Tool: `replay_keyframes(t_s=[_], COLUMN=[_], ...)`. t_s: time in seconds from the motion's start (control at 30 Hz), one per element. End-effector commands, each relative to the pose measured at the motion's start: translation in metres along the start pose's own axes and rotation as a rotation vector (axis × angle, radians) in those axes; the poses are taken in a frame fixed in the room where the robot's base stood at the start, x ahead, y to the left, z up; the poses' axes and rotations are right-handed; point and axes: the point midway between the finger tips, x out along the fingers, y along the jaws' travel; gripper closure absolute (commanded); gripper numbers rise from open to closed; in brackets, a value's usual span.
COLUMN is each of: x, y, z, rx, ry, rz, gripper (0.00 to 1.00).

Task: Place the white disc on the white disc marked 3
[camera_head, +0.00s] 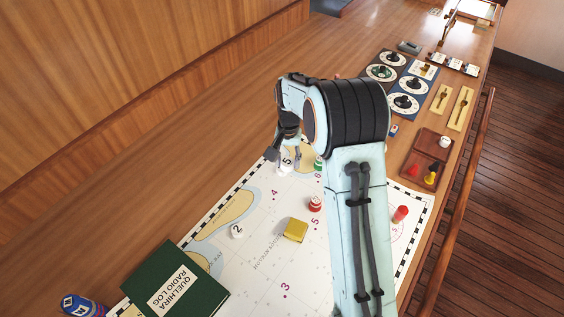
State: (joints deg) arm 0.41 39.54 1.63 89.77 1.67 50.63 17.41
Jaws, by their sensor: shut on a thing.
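My gripper (285,158) is low over the far part of the chart, partly hidden by my own arm. It is shut on a white disc (284,169), mostly covered by the fingers; a mark like a 5 shows there. Another white disc (237,231), marked 2, lies on the chart to the left and nearer. I cannot make out a white disc marked 3; a printed magenta 3 shows on the bare chart at the front.
The chart (262,285) carries a red disc (315,203), a green piece (318,163), a yellow block (295,230) and a red piece (401,214). A green book (178,284) covers its front left. A brown tray (421,156) stands right. Dials (383,72) lie behind.

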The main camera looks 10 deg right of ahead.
Motion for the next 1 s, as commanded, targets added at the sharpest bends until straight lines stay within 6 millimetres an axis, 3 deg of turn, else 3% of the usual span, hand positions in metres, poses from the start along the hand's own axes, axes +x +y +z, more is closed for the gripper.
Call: replay_keyframes(t_s=[0.1,0.2,0.37,0.57,0.8,1.0], x=[0.016,0.04,0.062,0.072,0.103,0.102], y=[-0.009,-0.015,-0.021,-0.023,-0.024,-0.024], z=[-0.029,-0.045,-0.065,-0.073,-0.073,-0.074], rx=[0.0,0.0,0.001,0.001,0.001,0.001], ry=[-0.002,-0.004,-0.001,-0.001,-0.001,0.0], rz=[0.001,0.002,0.001,0.001,0.001,0.0], gripper=[0.93,0.93,0.93,0.93,0.93,0.93])
